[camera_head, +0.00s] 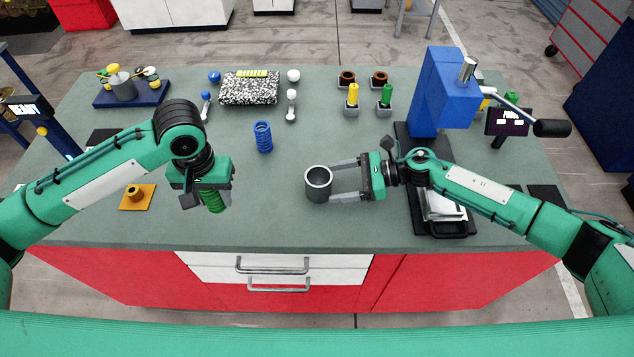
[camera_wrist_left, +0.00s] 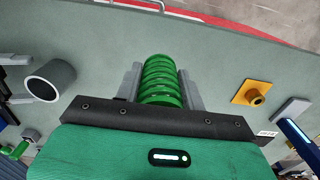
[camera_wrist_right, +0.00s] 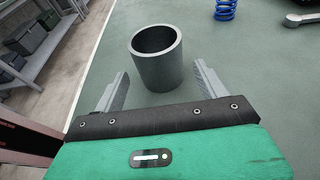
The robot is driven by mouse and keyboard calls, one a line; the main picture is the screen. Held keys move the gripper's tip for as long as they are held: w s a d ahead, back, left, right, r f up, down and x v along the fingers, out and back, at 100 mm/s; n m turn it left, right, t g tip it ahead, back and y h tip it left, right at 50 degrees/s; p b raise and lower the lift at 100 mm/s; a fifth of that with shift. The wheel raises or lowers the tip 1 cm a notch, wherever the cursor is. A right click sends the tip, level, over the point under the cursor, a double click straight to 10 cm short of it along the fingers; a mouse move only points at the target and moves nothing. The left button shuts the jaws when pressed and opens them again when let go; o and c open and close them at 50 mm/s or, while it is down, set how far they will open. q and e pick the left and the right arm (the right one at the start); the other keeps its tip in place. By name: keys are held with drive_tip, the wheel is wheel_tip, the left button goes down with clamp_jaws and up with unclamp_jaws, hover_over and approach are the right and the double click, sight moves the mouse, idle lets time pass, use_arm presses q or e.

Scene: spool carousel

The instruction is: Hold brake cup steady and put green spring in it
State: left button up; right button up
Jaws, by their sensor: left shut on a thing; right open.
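The brake cup (camera_head: 318,184) is a grey open-topped cylinder standing upright on the table. It also shows in the right wrist view (camera_wrist_right: 157,66) and in the left wrist view (camera_wrist_left: 50,80), and the part of its inside that shows looks empty. My right gripper (camera_head: 335,182) is open, with its fingers spread on either side of the cup's near part; I cannot tell whether they touch it. The green spring (camera_wrist_left: 161,82) is between the fingers of my left gripper (camera_wrist_left: 160,78), which is shut on it. In the head view the spring (camera_head: 213,202) hangs below that gripper, left of the cup.
A blue spring (camera_head: 263,136) stands behind and left of the cup. An orange plate with a knob (camera_head: 137,196) lies at the left. A blue press (camera_head: 443,92) stands on a dark base at the right. The table between the left gripper and the cup is clear.

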sight(323, 184)
use_arm(q)
drive_tip(key=shift+f+b, duration=0.7)
drive_tip(key=shift+b, duration=0.15)
use_arm(e)
drive_tip(key=x, duration=0.3)
drive_tip(key=shift+a+f, duration=0.1)
use_arm(q)
drive_tip(key=shift+f, duration=0.2)
use_arm(e)
drive_tip(key=shift+a+f, duration=0.1)
drive_tip(key=shift+a, duration=0.45)
drive_tip(key=c, duration=0.6)
use_arm(q)
drive_tip(key=shift+d+r, duration=0.1)
